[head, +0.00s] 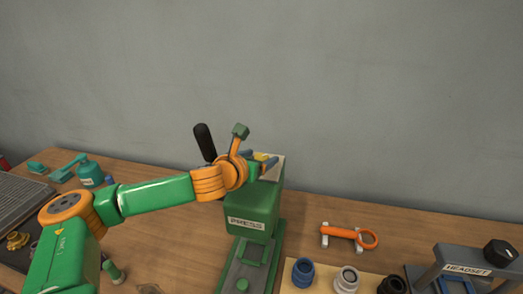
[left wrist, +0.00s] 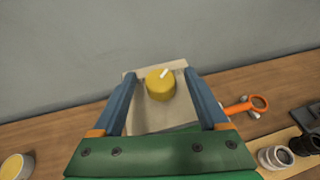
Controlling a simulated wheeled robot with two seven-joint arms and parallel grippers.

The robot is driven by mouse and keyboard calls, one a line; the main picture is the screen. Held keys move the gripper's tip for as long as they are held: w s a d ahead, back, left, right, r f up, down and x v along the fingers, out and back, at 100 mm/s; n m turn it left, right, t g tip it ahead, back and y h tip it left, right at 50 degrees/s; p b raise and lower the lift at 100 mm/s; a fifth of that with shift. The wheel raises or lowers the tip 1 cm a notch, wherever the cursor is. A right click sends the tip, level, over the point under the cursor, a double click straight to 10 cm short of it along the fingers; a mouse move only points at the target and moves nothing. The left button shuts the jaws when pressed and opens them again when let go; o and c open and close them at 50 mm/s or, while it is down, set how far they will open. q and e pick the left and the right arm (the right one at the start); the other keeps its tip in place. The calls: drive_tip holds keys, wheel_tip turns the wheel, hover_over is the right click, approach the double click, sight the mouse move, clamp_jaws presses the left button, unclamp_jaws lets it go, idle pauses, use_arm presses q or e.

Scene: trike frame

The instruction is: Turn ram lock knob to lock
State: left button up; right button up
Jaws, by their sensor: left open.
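The green press (head: 258,206), labelled PRESS, stands on the bench. A yellow round knob (left wrist: 160,85) with a white pointer mark sits on a pale plate (left wrist: 148,117) at its top. In the left wrist view the mark points to the upper right. My left gripper (left wrist: 159,74) is open, with one blue finger on each side of the knob in the picture. A gap shows between knob and fingers, so it is not gripped. In the head view the knob (head: 261,156) is partly hidden by my left gripper (head: 268,161). My right gripper is not in view.
A black handle (head: 204,142) stands up behind my left arm. An orange ring-ended tool (head: 350,234) lies right of the press. Several ring-shaped parts sit on a pale mat (head: 325,283). A grey HEADSET fixture (head: 470,258) stands at far right. The wall is behind.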

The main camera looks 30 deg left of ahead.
use_arm(q)
drive_tip(key=shift+x, duration=0.8)
drive_tip(key=shift+s, duration=0.1)
clamp_jaws()
